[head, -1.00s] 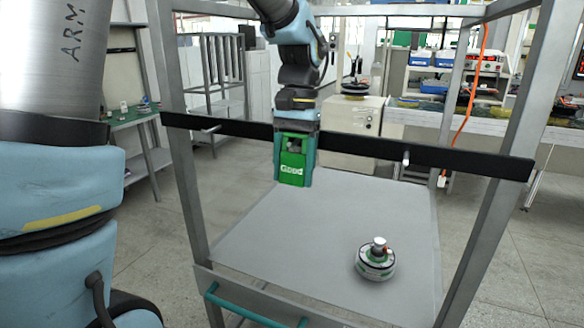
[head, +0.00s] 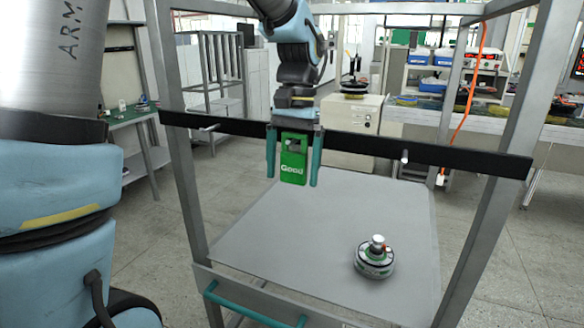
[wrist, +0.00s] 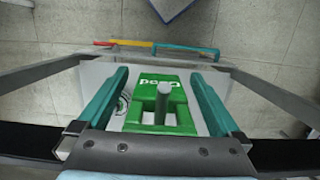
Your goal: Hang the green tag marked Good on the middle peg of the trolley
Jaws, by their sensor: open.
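The green tag marked Good (head: 293,170) hangs upright at the middle of the trolley's black bar (head: 360,147). In the wrist view the tag (wrist: 160,87) shows a square opening with the grey middle peg (wrist: 162,100) passing through it. My gripper (head: 292,183) is open, with one teal finger on each side of the tag and a gap to both. The fingers (wrist: 158,92) also stand apart from the tag in the wrist view.
Bare pegs stick out of the bar at left (head: 209,128) and right (head: 405,156). A round hub motor (head: 375,258) sits on the trolley's grey shelf (head: 300,235). Metal posts stand on both sides. The shelf below the tag is clear.

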